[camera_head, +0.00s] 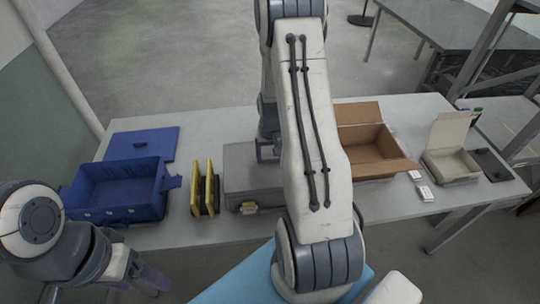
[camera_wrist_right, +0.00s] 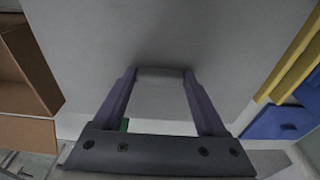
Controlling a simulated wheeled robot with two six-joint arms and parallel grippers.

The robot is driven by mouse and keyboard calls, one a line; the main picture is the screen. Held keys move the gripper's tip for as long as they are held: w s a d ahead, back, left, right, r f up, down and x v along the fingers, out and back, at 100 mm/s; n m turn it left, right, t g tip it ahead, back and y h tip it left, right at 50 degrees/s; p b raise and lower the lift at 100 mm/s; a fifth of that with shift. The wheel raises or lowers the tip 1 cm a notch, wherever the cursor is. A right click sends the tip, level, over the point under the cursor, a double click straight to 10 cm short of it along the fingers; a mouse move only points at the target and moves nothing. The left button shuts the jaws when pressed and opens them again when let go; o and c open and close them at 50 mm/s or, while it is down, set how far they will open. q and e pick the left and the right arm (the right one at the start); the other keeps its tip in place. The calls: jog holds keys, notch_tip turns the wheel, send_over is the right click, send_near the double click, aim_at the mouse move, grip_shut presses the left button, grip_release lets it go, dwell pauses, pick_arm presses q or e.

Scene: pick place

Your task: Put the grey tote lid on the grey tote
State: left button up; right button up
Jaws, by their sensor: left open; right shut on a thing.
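The grey tote (camera_head: 235,200) stands mid-table, with a yellow label on its front; my right arm hides its right part. A flat grey top, which looks like the grey tote lid (camera_head: 240,157), is over it. I cannot tell whether the lid touches the rim all round. My right gripper (camera_head: 268,150) is at the lid, partly hidden behind its arm. In the right wrist view the right gripper (camera_wrist_right: 160,80) is shut on a small raised grip of the lid (camera_wrist_right: 90,35). My left gripper (camera_head: 150,280) is open and empty at the lower left, off the table's front edge.
Left of the tote stand yellow-and-black panels (camera_head: 204,190) and an open blue crate (camera_head: 115,215), with a blue lid (camera_head: 145,143) behind it. To the right are an open cardboard box (camera_head: 365,160), a small beige box (camera_head: 450,165) and a dark flat tray (camera_head: 490,165).

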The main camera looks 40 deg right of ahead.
jog(key=shift+f+b, duration=0.4)
jog(key=shift+f, duration=0.2)
dwell(0.8)
jog(key=o, duration=1.5)
jog(key=shift+r, duration=0.1)
jog(key=shift+r+p, duration=3.2)
jog(key=shift+r, duration=0.7)
